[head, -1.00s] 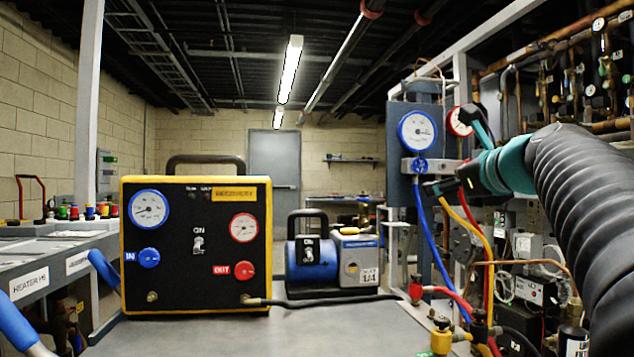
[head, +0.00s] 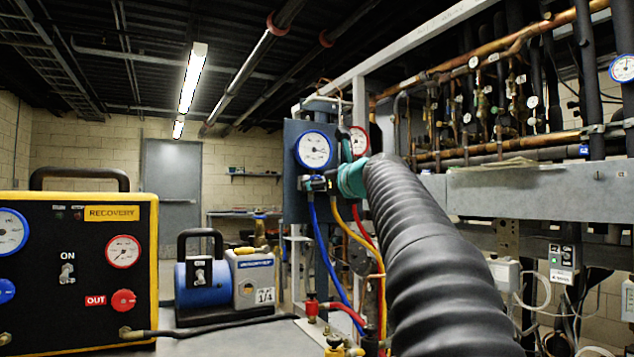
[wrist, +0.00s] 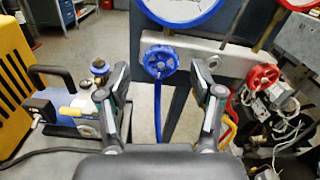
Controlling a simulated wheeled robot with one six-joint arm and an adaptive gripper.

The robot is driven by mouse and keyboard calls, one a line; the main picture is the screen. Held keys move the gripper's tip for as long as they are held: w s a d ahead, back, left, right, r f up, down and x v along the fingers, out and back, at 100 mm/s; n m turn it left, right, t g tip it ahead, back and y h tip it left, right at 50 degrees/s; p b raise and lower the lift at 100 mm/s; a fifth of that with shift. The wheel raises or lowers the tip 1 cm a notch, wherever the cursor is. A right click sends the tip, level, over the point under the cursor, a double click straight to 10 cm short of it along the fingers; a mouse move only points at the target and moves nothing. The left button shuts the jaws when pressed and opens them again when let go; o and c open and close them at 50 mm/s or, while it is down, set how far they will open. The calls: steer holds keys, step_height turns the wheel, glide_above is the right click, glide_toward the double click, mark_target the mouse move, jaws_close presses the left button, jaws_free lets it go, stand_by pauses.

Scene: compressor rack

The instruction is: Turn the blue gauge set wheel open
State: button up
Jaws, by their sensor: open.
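The blue gauge set wheel (wrist: 160,62) is a spoked handwheel on the pale manifold bar (wrist: 205,50), under the blue-rimmed gauge (wrist: 182,12), in the wrist view. My gripper (wrist: 160,74) is open, with one finger on each side of the wheel in that view. The wheel appears just beyond the fingertips, and no contact shows. In the head view, my gripper (head: 322,184) is in front of the manifold below the blue-rimmed gauge (head: 314,150), and it largely hides the wheel there.
A red wheel (wrist: 262,77) is right of my right finger. Blue, yellow and red hoses hang below the manifold. The yellow-black recovery unit (head: 75,325) and blue pump (head: 200,288) stand at left. Copper pipes and a grey beam (head: 540,190) fill the right.

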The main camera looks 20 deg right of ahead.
steer(key=shift+w, duration=1)
